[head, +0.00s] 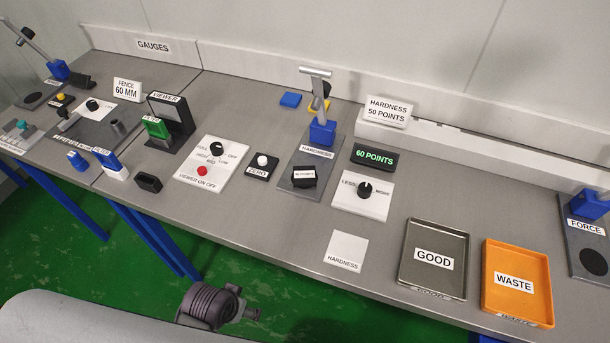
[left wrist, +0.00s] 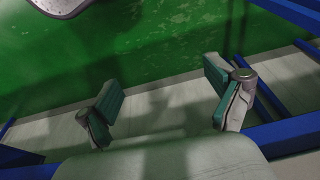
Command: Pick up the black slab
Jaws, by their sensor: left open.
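A small black block (head: 149,183) lies on the grey bench near its front edge, left of the white viewer switch panel. Another black block (head: 304,177), with a white label, sits on the grey base of the hardness gauge (head: 322,135). I cannot tell for sure which is the black slab. My left gripper (left wrist: 165,103) is open and empty in the left wrist view, its green-padded fingers wide apart. It points at the green floor and blue bench legs; neither black block shows there. My right gripper is not in view.
A white HARDNESS card (head: 346,251), a dark GOOD tray (head: 432,285) and an orange WASTE tray (head: 518,306) are on the right of the bench. A ZERO button box (head: 262,165) and knob panels stand mid-bench. The front strip below the viewer panel is clear.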

